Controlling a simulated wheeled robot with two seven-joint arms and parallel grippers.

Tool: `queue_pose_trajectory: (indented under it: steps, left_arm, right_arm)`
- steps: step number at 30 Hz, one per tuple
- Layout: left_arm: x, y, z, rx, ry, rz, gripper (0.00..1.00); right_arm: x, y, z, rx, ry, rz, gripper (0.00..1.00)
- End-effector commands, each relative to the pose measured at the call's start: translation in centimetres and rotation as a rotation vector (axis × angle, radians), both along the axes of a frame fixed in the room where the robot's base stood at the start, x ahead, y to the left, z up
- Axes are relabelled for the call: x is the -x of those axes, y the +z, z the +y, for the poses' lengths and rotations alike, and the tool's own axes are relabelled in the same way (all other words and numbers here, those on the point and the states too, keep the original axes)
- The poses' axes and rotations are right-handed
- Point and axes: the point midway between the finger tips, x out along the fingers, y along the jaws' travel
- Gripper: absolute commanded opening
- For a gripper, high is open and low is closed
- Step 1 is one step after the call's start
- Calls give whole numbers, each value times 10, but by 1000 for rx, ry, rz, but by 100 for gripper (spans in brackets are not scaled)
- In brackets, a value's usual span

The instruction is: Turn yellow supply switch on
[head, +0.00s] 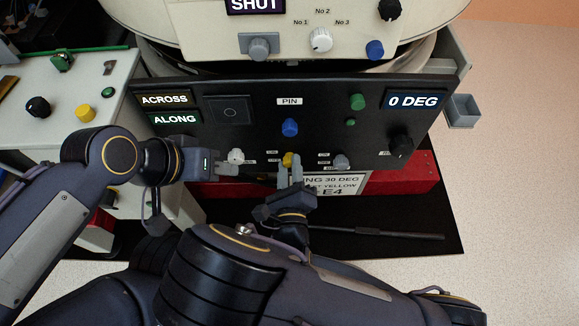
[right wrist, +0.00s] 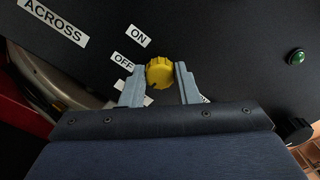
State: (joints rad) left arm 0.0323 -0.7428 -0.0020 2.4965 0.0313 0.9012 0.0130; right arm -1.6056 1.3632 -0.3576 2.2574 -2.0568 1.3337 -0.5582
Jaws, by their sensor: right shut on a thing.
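The yellow supply switch (head: 287,158) is a round ribbed knob low on the black panel (head: 330,120). In the right wrist view the yellow switch (right wrist: 160,71) sits between the two grey fingers of my right gripper (right wrist: 160,82), which is shut on it. An ON label (right wrist: 138,36) and an OFF label (right wrist: 123,62) are beside the knob. I cannot tell which one it points to. In the head view my right gripper (head: 290,168) reaches up to the knob from below. My left gripper (head: 226,168) is just below a white knob (head: 236,155); its finger gap is unclear.
A blue PIN knob (head: 290,127) is above the yellow switch, and a grey knob (head: 341,161) is to its right. A red beam (head: 405,172) and a white sign (head: 335,184) lie below the panel. A side console (head: 65,85) with knobs stands at left.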

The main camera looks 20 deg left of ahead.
Motion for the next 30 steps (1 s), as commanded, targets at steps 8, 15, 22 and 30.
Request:
queue_pose_trajectory:
  steps: [8,15,22,30]
  left_arm:
    - [0,-2,0,0,0,0,36]
    - [0,-7,0,0,0,0,36]
    - [0,-18,0,0,0,0,36]
    - [0,-36,0,0,0,0,36]
  right_arm:
    - [0,0,0,-53,-2,16,5]
    - [0,-1,0,-203,-1,60,5]
    - [-1,-2,-1,-409,-3,118,5]
    - [-1,-3,-1,-657,-2,189,5]
